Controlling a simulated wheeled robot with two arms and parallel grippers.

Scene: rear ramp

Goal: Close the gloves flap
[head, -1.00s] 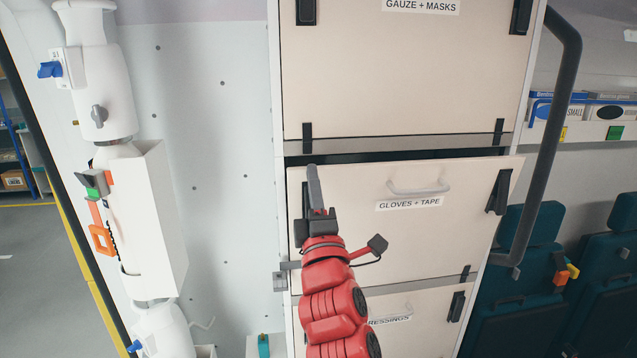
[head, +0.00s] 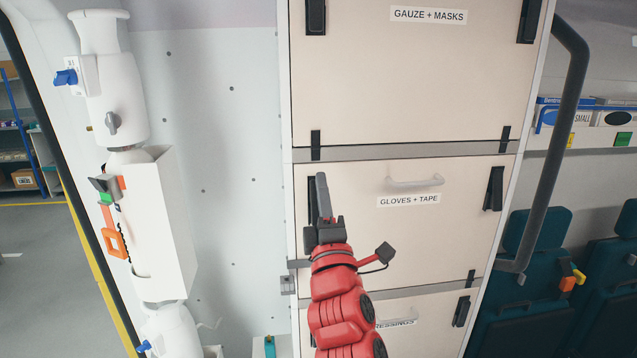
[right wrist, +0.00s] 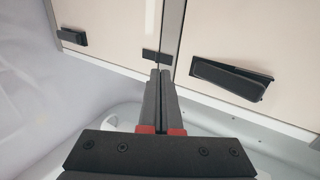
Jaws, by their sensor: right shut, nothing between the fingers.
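The gloves flap (head: 440,230) is the cream panel labelled "GLOVES + TAPE", with a pale handle near its top. In the head view it lies flush in the cabinet front, with no dark gap showing along its top edge. My right gripper (head: 321,188) is shut and empty, in front of the flap's upper left part near a black latch. In the right wrist view its two fingers (right wrist: 160,90) are together, close to the cabinet panels. Whether they touch the flap I cannot tell. My left gripper is not in view.
The "GAUZE + MASKS" flap (head: 420,80) is above and a dressings flap (head: 420,310) below. A dark grab rail (head: 560,150) runs down the cabinet's right side. White cylinders and a holder (head: 165,220) stand at left. Teal seats (head: 530,260) are at right.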

